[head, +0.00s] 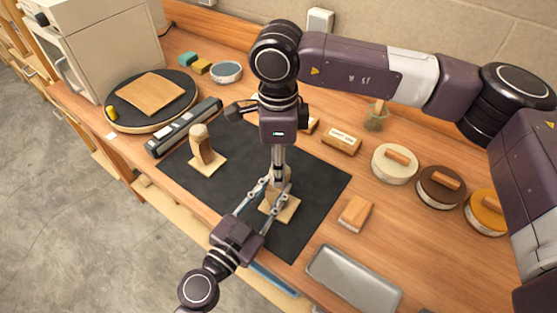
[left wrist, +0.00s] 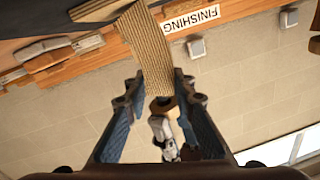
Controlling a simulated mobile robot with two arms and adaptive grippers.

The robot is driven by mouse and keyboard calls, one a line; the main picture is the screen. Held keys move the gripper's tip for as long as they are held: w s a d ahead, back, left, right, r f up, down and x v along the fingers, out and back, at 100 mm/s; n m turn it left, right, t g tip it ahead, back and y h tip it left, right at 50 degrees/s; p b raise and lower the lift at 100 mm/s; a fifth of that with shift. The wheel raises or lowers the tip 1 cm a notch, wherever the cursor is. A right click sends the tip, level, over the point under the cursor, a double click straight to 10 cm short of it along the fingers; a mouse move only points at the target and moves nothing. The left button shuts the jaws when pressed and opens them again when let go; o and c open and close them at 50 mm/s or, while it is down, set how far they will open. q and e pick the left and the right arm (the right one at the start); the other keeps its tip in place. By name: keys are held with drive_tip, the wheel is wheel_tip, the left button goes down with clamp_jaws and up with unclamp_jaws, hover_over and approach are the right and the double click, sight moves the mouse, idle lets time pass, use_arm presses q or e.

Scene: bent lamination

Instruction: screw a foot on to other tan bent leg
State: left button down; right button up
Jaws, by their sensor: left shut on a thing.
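One bent leg (head: 207,151) stands on a tan base at the left of the black mat, with a rounded foot (head: 198,131) on its top. The other tan bent leg stands on a second base (head: 285,211) near the mat's right side; its ribbed layers show in the left wrist view (left wrist: 148,48). My left gripper (head: 266,190) has its fingers on either side of this leg and is shut on it. A small brown foot (left wrist: 162,104) is at the leg's end. My right gripper (head: 278,176) points down at the leg's top, its fingertips meeting the foot; their grip is unclear.
The black mat (head: 315,185) lies mid-bench. A grey tray (head: 353,278), a wooden block (head: 355,213) and round lidded tins (head: 394,164) are to the right. A turntable with a tan board (head: 150,93) and a long grey tool (head: 184,127) are to the left.

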drive_tip(key=shift+f, duration=0.6)
idle(0.6)
